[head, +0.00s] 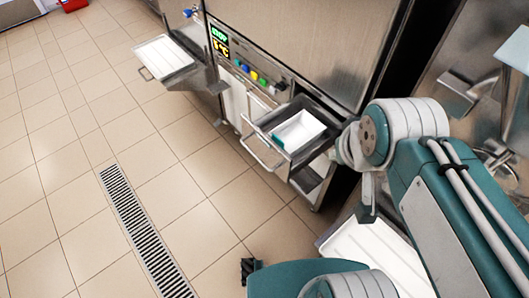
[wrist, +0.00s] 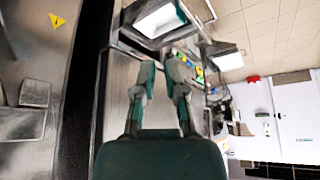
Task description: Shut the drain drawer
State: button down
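The drain drawer (head: 287,158) is pulled well out of the freezer front in the head view. It is a dark metal drawer with a bar handle (head: 262,152) in front and a white pan (head: 299,130) inside. In the wrist view, which looks upside down, the drawer (wrist: 128,36) is at the top, beyond the fingertips. My gripper (wrist: 161,68) points toward the freezer, its two fingers apart with nothing between them. It does not visibly touch the drawer. In the head view my arm is right of the drawer, and I cannot make out the fingers clearly.
The freezer (head: 300,40) has a row of coloured buttons (head: 252,76) above the drawer. A white tray (head: 163,56) sticks out from the machine to the left. The tiled floor (head: 185,195) left of the drawer is clear, with a flush drain grate (head: 140,228).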

jog(key=w+a+f+n+g, duration=0.2)
jog(key=w+a+f+n, duration=0.1)
jog(key=w+n, duration=0.55)
jog(key=n+g+h, duration=0.2)
jog(key=n, duration=1.5)
send_over(260, 153)
jog(key=s+a, duration=0.2)
jog(key=s, duration=0.3)
jog(key=s+a+f+x, duration=0.1)
jog(key=s+a+x, duration=0.15)
jog(key=x, duration=1.55)
jog(key=shift+m, duration=0.25)
jog(key=x, duration=0.9)
jog(key=shift+w+a+f, duration=0.1)
jog(key=shift+w+f, duration=0.25)
jog(key=w+d, duration=0.3)
jog(key=d, duration=0.1)
jog(key=w+d, duration=0.2)
jog(key=d, duration=0.2)
jog(key=w+d, duration=0.3)
jog(key=d, duration=0.1)
jog(key=shift+w, duration=0.35)
jog(key=shift+r, duration=0.1)
